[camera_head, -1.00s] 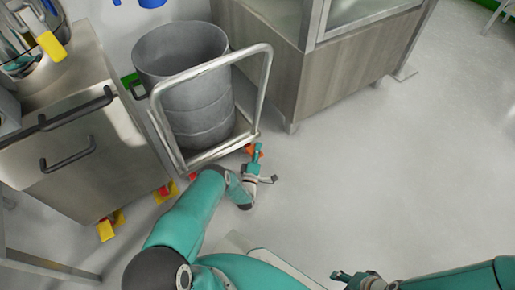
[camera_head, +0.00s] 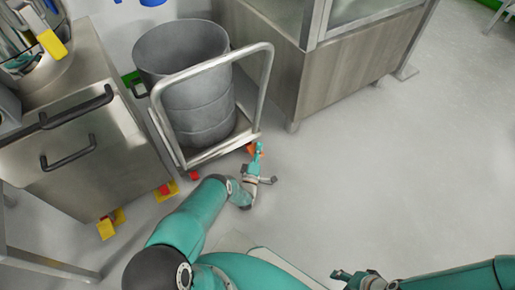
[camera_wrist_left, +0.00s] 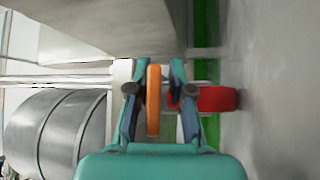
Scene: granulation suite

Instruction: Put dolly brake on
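The dolly is a flat steel cart with a bent-tube handle (camera_head: 215,66), seen at upper left in the head view. A grey drum (camera_head: 185,85) stands on it. An orange brake lever (camera_head: 250,149) shows low at the dolly's near right corner.
A steel cabinet (camera_head: 75,140) with black handles and yellow-and-red feet stands left of the dolly. A large steel-and-glass enclosure (camera_head: 285,60) stands behind to the right. The floor (camera_head: 400,170) at the right is clear.

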